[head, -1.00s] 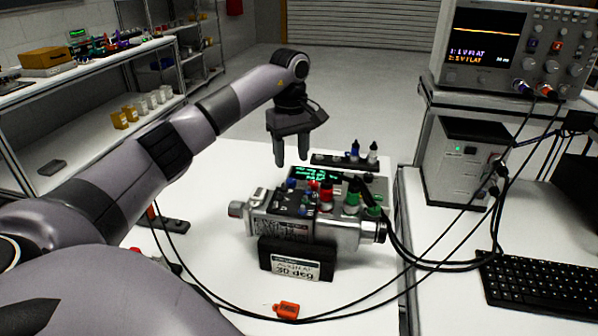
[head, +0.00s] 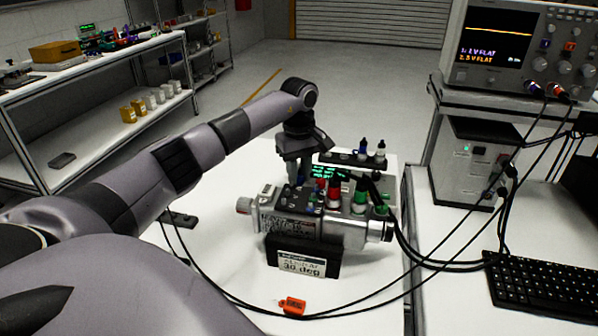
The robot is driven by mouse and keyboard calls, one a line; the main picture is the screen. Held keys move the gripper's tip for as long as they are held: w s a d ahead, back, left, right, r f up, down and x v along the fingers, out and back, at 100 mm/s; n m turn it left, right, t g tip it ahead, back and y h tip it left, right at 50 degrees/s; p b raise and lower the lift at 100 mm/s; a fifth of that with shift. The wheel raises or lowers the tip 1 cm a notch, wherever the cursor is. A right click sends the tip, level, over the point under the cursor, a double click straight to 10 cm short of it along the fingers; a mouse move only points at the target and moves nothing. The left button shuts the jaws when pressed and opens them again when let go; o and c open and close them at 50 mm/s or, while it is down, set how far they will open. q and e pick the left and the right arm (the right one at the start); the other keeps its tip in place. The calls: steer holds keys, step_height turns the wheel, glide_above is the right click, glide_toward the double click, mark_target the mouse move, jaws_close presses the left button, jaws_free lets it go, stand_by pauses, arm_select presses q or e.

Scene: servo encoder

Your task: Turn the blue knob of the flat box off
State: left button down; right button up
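A silver servo unit (head: 345,232) lies on the white table with a flat dark box (head: 285,203) on its top left, carrying small switches and knobs. A small blue knob shows only faintly on this box, close under my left fingertips. My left gripper (head: 298,178) points straight down at the back edge of the box. Its fingers look close together, and I cannot tell whether they touch the knob or hold it. Larger red (head: 333,192) and green (head: 361,201) connectors stand to the right of it. My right gripper is not in view.
A dark panel with green text (head: 325,173) lies behind the box. A rack with blue and white tipped pieces (head: 352,159) stands behind that. Black cables run right from the servo. An orange tag (head: 292,306) lies in front. An oscilloscope (head: 515,50) stands at the right.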

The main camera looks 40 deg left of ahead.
arm_select(q)
steer(key=shift+r+n, duration=0.1)
steer(key=shift+n, duration=0.3)
steer(key=shift+n+p, duration=0.6)
steer(key=shift+n, duration=0.4)
steer(key=n+p, duration=0.1)
steer(key=n, duration=0.1)
steer(key=shift+n, duration=0.3)
steer(key=n+p, duration=0.1)
steer(key=n, duration=0.5)
steer(key=shift+n, duration=0.3)
steer(key=c, duration=0.9)
jaws_free()
